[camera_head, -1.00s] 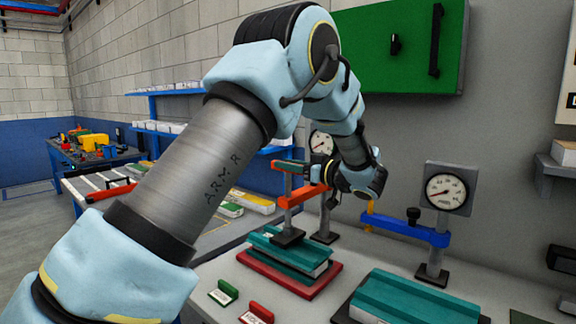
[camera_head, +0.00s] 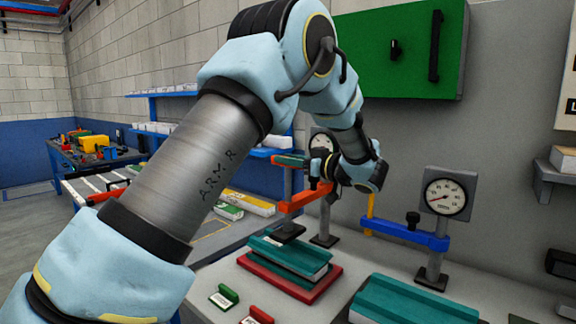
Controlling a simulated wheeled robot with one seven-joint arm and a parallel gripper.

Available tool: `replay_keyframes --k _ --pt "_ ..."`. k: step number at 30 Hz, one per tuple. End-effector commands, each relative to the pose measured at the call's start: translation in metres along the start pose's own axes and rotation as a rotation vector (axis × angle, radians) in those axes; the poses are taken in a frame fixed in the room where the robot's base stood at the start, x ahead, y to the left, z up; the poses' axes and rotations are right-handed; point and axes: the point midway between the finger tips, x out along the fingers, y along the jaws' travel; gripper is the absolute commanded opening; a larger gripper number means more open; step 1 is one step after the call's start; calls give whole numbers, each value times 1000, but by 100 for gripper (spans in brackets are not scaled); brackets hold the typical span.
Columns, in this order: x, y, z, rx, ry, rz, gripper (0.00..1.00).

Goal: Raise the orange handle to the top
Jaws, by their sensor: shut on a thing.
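The orange handle (camera_head: 288,160) sits at the top of a thin upright rod, with a teal face showing. My gripper (camera_head: 309,164) is shut on its right end; the fingers are small and partly hidden by my wrist. An orange bracket arm (camera_head: 302,199) surrounds the rod below the handle. The rod ends in a dark foot (camera_head: 288,232) just above a teal-topped sandwich panel (camera_head: 284,251). I cannot tell exactly how wide the gap is.
The panel lies on a red base (camera_head: 300,288). A round gauge (camera_head: 322,144) stands behind the orange arm. A blue press arm (camera_head: 400,232) with another gauge (camera_head: 446,194) stands to the right. Small green (camera_head: 226,296) and red (camera_head: 260,315) card holders sit in front.

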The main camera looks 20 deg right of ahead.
Motion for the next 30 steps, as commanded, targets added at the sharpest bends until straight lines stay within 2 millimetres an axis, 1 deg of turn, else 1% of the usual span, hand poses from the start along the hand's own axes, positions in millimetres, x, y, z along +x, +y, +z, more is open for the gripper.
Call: replay_keyframes --k 1,3,11,12,19,26,30 --pt "0 0 -17 -7 2 1 0" --pt "0 0 -22 -6 2 1 0" --pt "0 1 -23 -8 7 1 0" --pt "0 1 -23 -9 7 2 34" --pt "0 0 -20 -5 4 1 60" --pt "0 0 -19 -4 2 1 60" --pt "-10 1 -17 -4 1 3 60"
